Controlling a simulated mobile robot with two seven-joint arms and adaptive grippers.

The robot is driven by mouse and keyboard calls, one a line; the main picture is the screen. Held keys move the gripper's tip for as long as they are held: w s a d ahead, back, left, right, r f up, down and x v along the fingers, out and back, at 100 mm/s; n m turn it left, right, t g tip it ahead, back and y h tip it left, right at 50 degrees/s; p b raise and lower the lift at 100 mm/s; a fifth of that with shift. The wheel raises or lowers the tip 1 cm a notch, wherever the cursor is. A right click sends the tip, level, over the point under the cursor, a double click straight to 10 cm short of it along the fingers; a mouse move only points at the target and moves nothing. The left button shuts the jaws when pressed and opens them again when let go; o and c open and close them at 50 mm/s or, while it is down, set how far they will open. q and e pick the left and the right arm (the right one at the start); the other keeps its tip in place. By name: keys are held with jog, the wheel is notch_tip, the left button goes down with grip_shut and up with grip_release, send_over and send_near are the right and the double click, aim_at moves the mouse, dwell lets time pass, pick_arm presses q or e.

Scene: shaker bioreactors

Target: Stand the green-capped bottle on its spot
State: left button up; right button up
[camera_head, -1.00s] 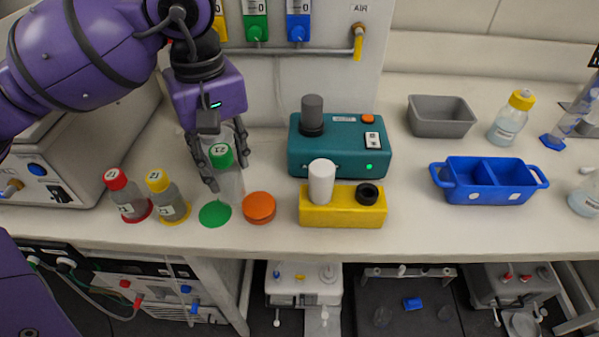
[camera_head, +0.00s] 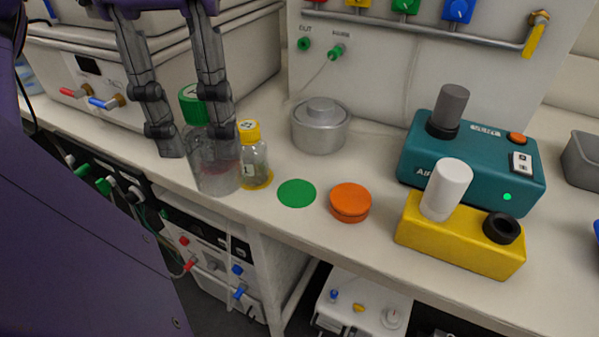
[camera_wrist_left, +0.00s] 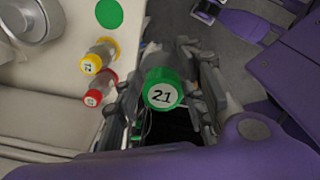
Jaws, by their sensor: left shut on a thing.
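My left gripper (camera_head: 197,140) is shut on the green-capped bottle (camera_head: 216,172), a clear bottle held roughly upright. In the left wrist view its green cap (camera_wrist_left: 162,92) reads 21, between the fingers, with the dark space beyond the bench's front edge below it. The flat green spot (camera_head: 297,193) is bare on the bench, to the right of the bottle and apart from it. It also shows in the left wrist view (camera_wrist_left: 109,13). My right gripper is not in view.
The yellow-capped bottle (camera_head: 252,163) stands close behind the held bottle. The red-capped bottle (camera_wrist_left: 100,90) is mostly hidden in the head view. An orange disc (camera_head: 350,202) lies right of the green spot, a metal pot (camera_head: 320,126) behind it. A yellow block (camera_head: 455,240) stands further right.

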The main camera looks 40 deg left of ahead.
pick_arm(q)
jog(key=shift+s+f, duration=0.1)
jog(key=shift+s, duration=0.15)
jog(key=w+b, duration=0.1)
jog(key=b, duration=0.1)
jog(key=w+f+b, duration=0.1)
jog(key=b, duration=0.1)
jog(key=shift+w+f+n, duration=0.25)
jog(key=shift+n, duration=0.05)
jog(key=w+f+b, duration=0.2)
jog(key=w+f, duration=0.9)
jog(key=shift+w+a+f, duration=0.2)
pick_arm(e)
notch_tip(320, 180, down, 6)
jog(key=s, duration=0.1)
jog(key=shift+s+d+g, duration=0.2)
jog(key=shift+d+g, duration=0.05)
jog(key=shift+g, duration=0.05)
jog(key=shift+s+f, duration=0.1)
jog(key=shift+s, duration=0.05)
pick_arm(q)
jog(key=o, duration=1.3)
jog(key=shift+f, duration=0.1)
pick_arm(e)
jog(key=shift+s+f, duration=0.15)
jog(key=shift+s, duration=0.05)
